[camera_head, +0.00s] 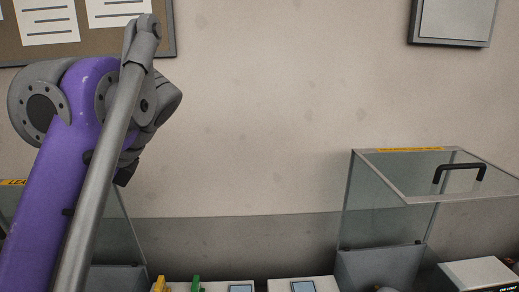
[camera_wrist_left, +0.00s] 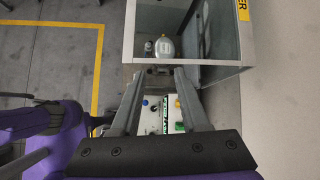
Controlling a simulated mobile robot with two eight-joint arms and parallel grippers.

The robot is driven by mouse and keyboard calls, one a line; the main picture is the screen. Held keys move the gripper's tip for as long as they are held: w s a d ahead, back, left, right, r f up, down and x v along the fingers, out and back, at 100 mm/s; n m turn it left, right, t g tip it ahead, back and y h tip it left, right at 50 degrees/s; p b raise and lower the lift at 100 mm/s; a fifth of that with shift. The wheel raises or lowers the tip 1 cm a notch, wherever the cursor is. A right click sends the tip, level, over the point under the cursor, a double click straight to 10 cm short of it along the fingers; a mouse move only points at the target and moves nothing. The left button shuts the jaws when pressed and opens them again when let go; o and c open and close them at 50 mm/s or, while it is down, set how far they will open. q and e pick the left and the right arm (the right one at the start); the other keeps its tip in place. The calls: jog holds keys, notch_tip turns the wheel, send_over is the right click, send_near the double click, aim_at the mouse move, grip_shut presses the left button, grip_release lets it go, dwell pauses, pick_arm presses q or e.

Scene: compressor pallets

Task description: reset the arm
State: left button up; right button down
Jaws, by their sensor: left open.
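My left arm (camera_head: 45,200), purple and grey, is raised at the left of the head view, in front of the wall. In the left wrist view my left gripper (camera_wrist_left: 158,73) is open, with two grey fingers apart and nothing held between them. Past the fingertips, a grey, open-topped case (camera_wrist_left: 218,78) holds a silver rounded unit (camera_wrist_left: 164,48). A white control box (camera_wrist_left: 152,112) with coloured knobs shows between the fingers, partly hidden by them. My right gripper is not in view.
In the head view a clear-lidded case (camera_head: 385,225) with a black handle (camera_head: 460,168) stands at the right. Another clear panel (camera_head: 115,235) is partly behind my arm. White boxes line the bottom edge. The wall's middle is bare. A yellow floor line (camera_wrist_left: 98,70) shows in the wrist view.

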pick_arm(q)
jog(key=s+d+f+n+t+h, duration=0.2)
jog(key=f+n, duration=0.3)
jog(key=f, duration=0.9)
jog(key=s+d+f+n+t+h, duration=0.1)
jog(key=s+d+f+n+h, duration=0.2)
jog(key=f, duration=1.1)
jog(key=s+d+f+n+t+h, duration=0.2)
jog(key=f+n, duration=0.5)
jog(key=f, duration=0.7)
jog(key=s+d+h, duration=0.1)
jog(key=d, duration=0.1)
jog(key=shift+d+f+t, duration=0.2)
jog(key=shift+d+t, duration=0.1)
jog(key=shift+a, duration=0.1)
